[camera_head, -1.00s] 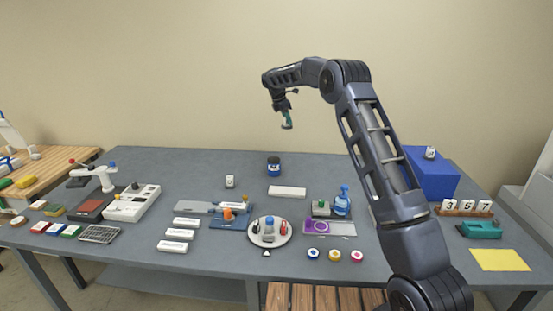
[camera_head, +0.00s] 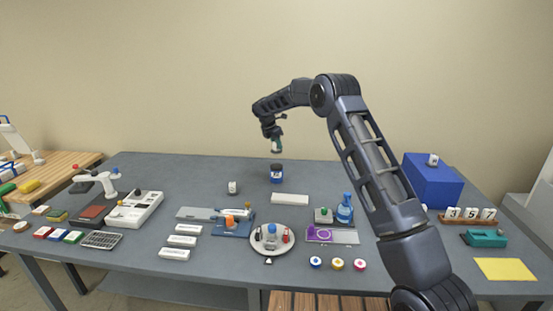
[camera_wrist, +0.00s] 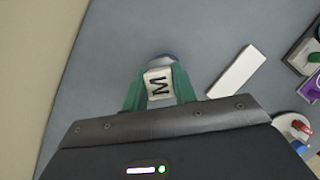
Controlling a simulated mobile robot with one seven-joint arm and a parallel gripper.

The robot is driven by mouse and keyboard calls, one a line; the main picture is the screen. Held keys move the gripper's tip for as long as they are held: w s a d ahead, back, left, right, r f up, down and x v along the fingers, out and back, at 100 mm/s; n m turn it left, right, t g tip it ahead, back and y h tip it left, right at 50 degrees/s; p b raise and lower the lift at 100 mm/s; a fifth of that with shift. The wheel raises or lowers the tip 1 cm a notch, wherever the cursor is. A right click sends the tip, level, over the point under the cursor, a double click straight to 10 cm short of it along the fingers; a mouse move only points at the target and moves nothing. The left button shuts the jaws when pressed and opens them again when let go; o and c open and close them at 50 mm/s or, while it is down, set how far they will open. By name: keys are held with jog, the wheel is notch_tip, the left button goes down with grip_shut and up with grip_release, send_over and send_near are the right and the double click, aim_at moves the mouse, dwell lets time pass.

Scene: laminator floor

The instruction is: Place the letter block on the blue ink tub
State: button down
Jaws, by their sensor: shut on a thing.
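My gripper (camera_head: 276,147) is shut on a white letter block marked with a black M (camera_wrist: 158,87). The block sits between the green fingers in the wrist view; it is too small to make out well in the head view. The blue ink tub (camera_head: 276,173) has a dark top and a pale label band, and stands on the back part of the grey table. My gripper is above the tub, with a gap between them in the head view. In the wrist view the held block partly hides the tub (camera_wrist: 162,59).
A white block (camera_head: 232,187) stands left of the tub and a long white bar (camera_head: 290,199) lies in front of it. A round tray (camera_head: 257,244) with small items is nearer. A blue box (camera_head: 432,186) stands at the right. The table around the tub is fairly clear.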

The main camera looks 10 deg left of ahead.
jog(key=shift+f, duration=3.8)
jog(key=shift+f, duration=0.1)
jog(key=c, duration=1.1)
grip_release()
jog(key=v, duration=1.2)
